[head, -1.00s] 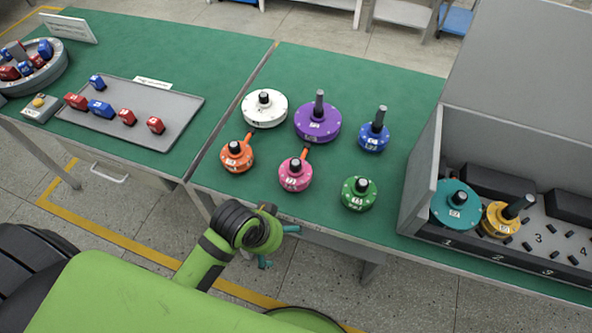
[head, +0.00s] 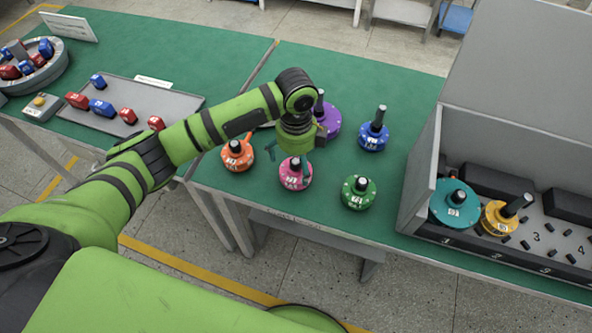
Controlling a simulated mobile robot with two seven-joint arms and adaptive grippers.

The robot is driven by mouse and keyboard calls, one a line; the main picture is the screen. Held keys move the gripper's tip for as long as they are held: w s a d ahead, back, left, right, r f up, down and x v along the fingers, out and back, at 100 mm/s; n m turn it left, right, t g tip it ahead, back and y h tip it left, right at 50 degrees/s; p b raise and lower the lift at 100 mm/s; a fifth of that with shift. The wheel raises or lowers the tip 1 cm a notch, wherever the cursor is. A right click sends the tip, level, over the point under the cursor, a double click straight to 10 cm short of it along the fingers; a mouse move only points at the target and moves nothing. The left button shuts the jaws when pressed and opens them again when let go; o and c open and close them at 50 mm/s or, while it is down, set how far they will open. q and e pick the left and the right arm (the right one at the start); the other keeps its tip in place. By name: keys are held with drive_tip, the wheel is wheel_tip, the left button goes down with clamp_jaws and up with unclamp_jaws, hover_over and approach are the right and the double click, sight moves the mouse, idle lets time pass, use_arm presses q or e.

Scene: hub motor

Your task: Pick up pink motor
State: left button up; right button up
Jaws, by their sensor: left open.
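The gripper's teal fingers are partly hidden by the wrist and are open. I see no motor between them. The pink motor's orange shaft, at its back, is now covered by the gripper. My right gripper does not show.
The orange motor (head: 237,156) is left of the pink one, the green motor (head: 358,193) right. The purple motor (head: 328,118) and blue motor (head: 373,134) stand behind. The white motor is hidden by my arm. A grey box (head: 416,190) holds teal (head: 452,206) and yellow motors (head: 499,219).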

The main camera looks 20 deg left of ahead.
sight(295, 171)
use_arm(q)
drive_tip(key=shift+w+a+f, duration=0.15)
drive_tip(key=shift+a+f, duration=0.05)
drive_tip(key=shift+f, duration=0.25)
drive_tip(key=f, duration=0.2)
drive_tip(key=f+p, duration=0.1)
drive_tip(key=f, duration=0.1)
drive_tip(key=f+p, duration=0.1)
drive_tip(key=shift+w+a+f, duration=0.15)
drive_tip(key=shift+w+f, duration=0.2)
drive_tip(key=shift+f, duration=0.05)
drive_tip(key=c, duration=1.6)
drive_tip(key=shift+r, duration=0.1)
